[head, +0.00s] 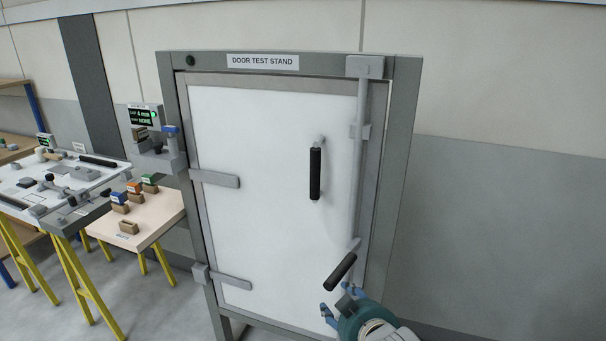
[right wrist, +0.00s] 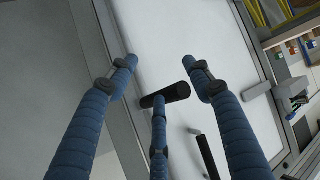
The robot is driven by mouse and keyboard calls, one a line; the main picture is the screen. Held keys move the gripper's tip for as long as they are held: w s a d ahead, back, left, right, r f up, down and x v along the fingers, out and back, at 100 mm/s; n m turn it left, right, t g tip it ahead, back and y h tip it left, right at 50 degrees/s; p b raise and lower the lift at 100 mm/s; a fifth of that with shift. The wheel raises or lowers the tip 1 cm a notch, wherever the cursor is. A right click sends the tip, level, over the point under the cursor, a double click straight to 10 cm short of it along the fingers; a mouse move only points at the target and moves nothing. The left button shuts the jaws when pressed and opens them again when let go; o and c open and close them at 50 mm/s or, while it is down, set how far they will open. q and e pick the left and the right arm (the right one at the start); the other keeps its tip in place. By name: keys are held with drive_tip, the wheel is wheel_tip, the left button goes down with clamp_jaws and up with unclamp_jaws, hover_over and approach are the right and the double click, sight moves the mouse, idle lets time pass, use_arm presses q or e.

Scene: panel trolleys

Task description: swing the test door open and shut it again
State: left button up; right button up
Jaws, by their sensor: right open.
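The white test door (head: 265,200) stands shut in its grey frame; it also fills the middle of the right wrist view (right wrist: 170,30). A black upright pull handle (head: 315,174) is on its right half. A latch lever with a black grip (head: 341,270) sits low at the right edge, tilted, below a vertical rod (head: 361,110). My right gripper (head: 338,300) is open just below and in front of the lever. In the right wrist view the lever grip (right wrist: 166,96) lies between my spread blue fingers; contact cannot be told. My left gripper is not in view.
To the left of the stand (head: 405,160) are a small table (head: 165,222) with several coloured blocks and a workbench (head: 80,215) on yellow legs. A gauge with a display (head: 145,118) is beside the frame's left post. The wall on the right is bare.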

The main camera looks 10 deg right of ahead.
drive_tip(key=w+r, duration=0.1)
drive_tip(key=r, duration=0.2)
drive_tip(key=w+r+t, duration=0.1)
drive_tip(key=w+r, duration=0.1)
drive_tip(key=r, duration=0.1)
drive_tip(key=w+a+r+t, duration=0.1)
drive_tip(key=r, duration=0.2)
drive_tip(key=shift+w+r, duration=0.2)
drive_tip(key=shift+w, duration=0.1)
drive_tip(key=w+d+r+t, duration=0.1)
drive_tip(key=w+r+t, duration=0.1)
drive_tip(key=w+r, duration=0.3)
drive_tip(key=t, duration=0.3)
approach(319, 168)
drive_tip(key=shift+m, duration=0.3)
drive_tip(key=w+p, duration=0.2)
drive_tip(key=w, duration=0.8)
drive_tip(key=shift+w+d+r, duration=0.1)
drive_tip(key=shift+w, duration=0.05)
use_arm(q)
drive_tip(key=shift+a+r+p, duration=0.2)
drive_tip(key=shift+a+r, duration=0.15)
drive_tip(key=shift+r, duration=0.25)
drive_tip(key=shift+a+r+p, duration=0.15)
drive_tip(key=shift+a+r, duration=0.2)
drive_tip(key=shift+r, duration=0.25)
use_arm(e)
drive_tip(key=shift+w, duration=0.55)
clamp_jaws()
drive_tip(key=shift+s, duration=0.1)
